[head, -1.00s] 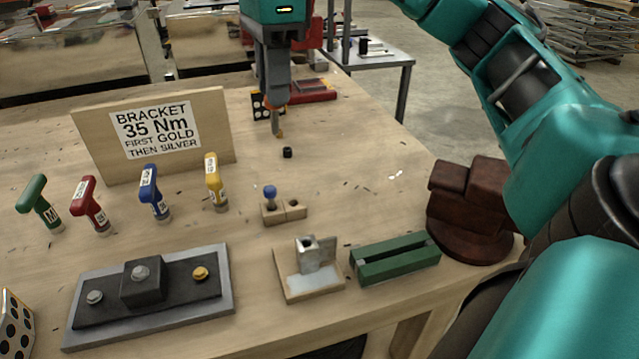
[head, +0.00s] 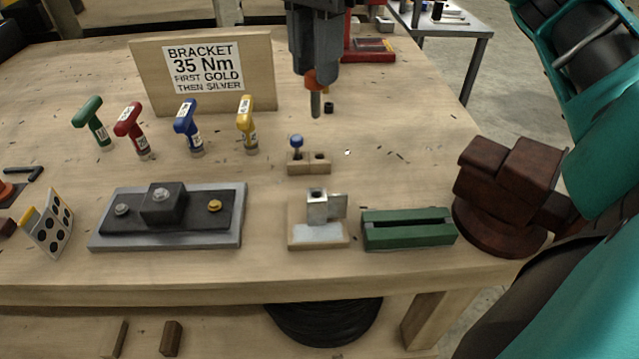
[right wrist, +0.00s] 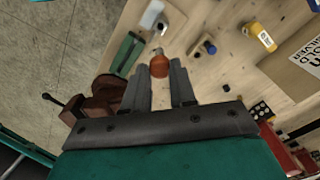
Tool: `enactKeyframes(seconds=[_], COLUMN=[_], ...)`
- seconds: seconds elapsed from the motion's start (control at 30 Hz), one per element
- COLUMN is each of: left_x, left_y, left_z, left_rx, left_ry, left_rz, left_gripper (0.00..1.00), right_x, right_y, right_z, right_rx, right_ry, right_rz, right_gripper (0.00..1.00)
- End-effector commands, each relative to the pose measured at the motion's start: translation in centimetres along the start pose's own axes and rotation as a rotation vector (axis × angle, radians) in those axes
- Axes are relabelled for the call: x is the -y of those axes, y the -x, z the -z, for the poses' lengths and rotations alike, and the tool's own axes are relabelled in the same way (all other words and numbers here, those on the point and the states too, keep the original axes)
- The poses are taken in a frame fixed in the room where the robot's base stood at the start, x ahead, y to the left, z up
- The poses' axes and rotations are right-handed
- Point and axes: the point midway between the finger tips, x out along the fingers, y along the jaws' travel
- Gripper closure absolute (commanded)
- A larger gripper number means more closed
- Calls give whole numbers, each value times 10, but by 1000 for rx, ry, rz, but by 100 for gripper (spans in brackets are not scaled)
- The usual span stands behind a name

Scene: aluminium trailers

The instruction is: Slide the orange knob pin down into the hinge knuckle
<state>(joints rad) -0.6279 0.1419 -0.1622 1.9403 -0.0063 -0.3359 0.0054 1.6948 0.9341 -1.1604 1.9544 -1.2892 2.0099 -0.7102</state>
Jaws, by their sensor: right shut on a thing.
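My right gripper (head: 314,72) comes down from the top of the head view and is shut on the orange knob pin (head: 315,80). The pin's shaft hangs about upright below the fingers, clear above the table. The orange knob also shows between the fingertips in the right wrist view (right wrist: 159,65). The hinge knuckle (head: 317,208) is a silver block with a dark hole in its top, fixed on a small wooden base nearer the front edge. The pin is behind and above it, apart from it. My left gripper is not in view.
A wooden block (head: 308,166) with a blue-knobbed pin stands between the pin and the hinge. A green slotted block (head: 408,229) and a brown vise (head: 505,195) are to the right. Several T-handled tools, a sign (head: 203,72) and a bolted bracket plate (head: 168,215) are left.

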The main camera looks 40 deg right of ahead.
Motion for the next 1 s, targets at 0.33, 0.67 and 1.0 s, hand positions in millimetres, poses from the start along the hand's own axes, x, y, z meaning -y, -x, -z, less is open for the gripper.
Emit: enactKeyframes(seconds=[0.33, 0.67, 1.0], left_x=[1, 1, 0], left_y=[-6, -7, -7], left_z=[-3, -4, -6], left_rx=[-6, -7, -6], left_ry=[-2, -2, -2], left_rz=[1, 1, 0], left_gripper=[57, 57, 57], right_x=[-1, 0, 0], right_y=[-96, -137, -176], right_z=[1, 1, 1], right_rx=[0, 0, 0], right_ry=[-2, -5, -4], right_rz=[-5, -2, 1], right_gripper=[100, 100, 100])
